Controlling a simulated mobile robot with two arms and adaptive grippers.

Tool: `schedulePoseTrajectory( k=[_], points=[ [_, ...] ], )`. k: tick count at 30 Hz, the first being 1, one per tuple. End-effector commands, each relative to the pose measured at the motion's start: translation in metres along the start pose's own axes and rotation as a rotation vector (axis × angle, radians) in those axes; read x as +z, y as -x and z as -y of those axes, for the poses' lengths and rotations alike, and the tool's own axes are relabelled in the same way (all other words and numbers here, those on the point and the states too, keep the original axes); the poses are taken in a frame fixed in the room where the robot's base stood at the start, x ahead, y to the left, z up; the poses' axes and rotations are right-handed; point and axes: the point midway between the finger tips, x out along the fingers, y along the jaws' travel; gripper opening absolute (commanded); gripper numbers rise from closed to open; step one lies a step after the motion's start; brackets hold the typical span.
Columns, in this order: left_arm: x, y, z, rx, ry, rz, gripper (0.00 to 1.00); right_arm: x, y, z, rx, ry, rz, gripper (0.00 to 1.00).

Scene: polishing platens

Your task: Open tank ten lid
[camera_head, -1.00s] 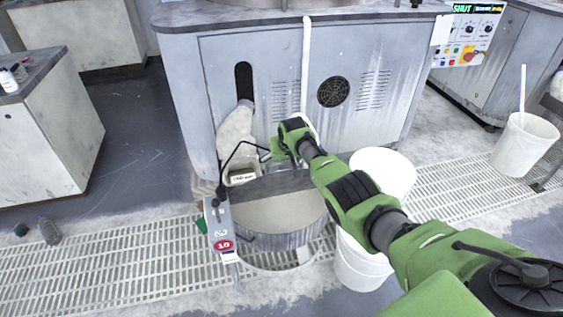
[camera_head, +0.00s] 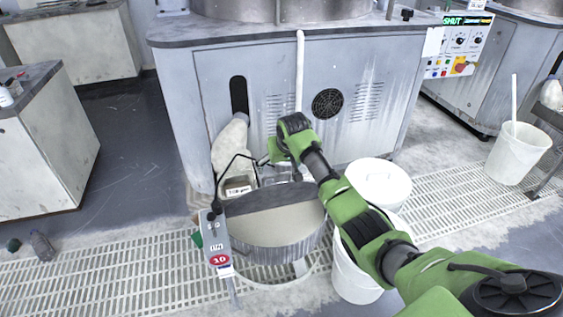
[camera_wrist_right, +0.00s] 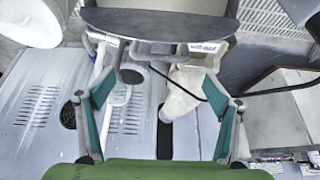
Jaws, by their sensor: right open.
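Tank ten is a round metal tank (camera_head: 275,238) low on the floor in front of a grey cabinet, with a red 10 tag (camera_head: 218,259) at its left front. A dark grey half-round plate, seemingly the lid (camera_head: 268,197), spans its back half; the front half shows a pale surface. I cannot tell whether the plate is raised. In the right wrist view the plate (camera_wrist_right: 160,25) crosses the top, beyond the fingers. My right gripper (camera_head: 277,158) is behind the tank's back edge. In the wrist view its teal fingers (camera_wrist_right: 158,82) are spread and empty. My left gripper is not in view.
A lidded white bucket (camera_head: 378,185) and another white bucket (camera_head: 355,275) stand right of the tank. The grey cabinet (camera_head: 345,60) is close behind my right gripper. A pale bottle-like container (camera_head: 228,145) is left of it. Floor grating (camera_head: 110,275) surrounds the tank.

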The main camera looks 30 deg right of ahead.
Motion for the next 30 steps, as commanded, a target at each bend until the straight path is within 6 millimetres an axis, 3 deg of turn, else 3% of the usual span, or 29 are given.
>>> schedulePoseTrajectory(
  k=[3, 10, 26, 30],
  points=[
    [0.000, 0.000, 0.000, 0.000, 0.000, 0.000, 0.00, 0.000, 0.016, 0.000, 0.000, 0.001, -0.002, 0.83],
    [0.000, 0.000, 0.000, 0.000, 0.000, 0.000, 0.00, 0.000, 0.032, 0.000, 0.000, 0.001, 0.000, 0.83],
    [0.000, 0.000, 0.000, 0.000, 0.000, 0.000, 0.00, 0.000, 0.033, 0.000, 0.000, 0.001, 0.000, 0.83],
    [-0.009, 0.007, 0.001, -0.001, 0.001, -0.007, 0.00, 0.017, 0.027, 0.005, 0.000, 0.022, 0.010, 0.83]
  ],
)
